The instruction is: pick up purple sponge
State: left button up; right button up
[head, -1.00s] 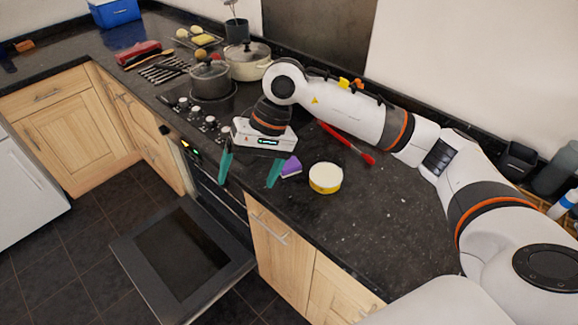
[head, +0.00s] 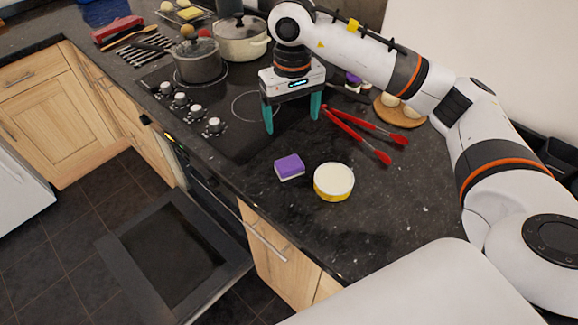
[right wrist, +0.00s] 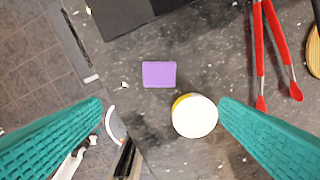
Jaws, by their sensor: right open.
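The purple sponge (head: 289,167), with a pale underside, lies on the dark granite counter near its front edge. It also shows in the right wrist view (right wrist: 159,74), above the middle and between the two finger lines. My right gripper (head: 292,122) is open, its teal fingers pointing down, behind the sponge and apart from it. In the right wrist view the gripper's fingers (right wrist: 160,110) are spread wide with nothing between them held. My left gripper is in neither view.
A round white-topped yellow tub (head: 334,181) stands just right of the sponge. Red tongs (head: 358,133) lie behind it. A grey pot (head: 199,62) and a cream pot (head: 241,40) stand at the hob. The oven door (head: 175,255) hangs open below. Counter right of the tub is clear.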

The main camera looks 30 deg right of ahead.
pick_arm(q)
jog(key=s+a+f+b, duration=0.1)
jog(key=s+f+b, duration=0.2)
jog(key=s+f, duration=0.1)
pick_arm(e)
send_over(289, 164)
notch_tip(289, 164, down, 4)
jog(key=f, duration=0.3)
jog(key=f+p, duration=0.1)
jog(key=f, duration=0.2)
jog(key=shift+s+d+f+p, duration=0.1)
jog(key=shift+s+d+p, duration=0.1)
jog(key=shift+p, duration=0.1)
jog(key=shift+f, duration=0.6)
jog(key=f, duration=0.1)
jog(key=f+p, duration=0.1)
jog(key=f, duration=0.1)
jog(key=f+p, duration=0.1)
jog(key=shift+w+a+f, duration=0.15)
jog(key=shift+w+f, duration=0.05)
jog(key=shift+w, duration=0.05)
jog(key=shift+f, duration=0.35)
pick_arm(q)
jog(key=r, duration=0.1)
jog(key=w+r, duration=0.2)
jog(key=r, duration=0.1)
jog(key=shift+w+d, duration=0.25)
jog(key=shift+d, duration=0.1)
pick_arm(e)
jog(key=shift+c, duration=0.5)
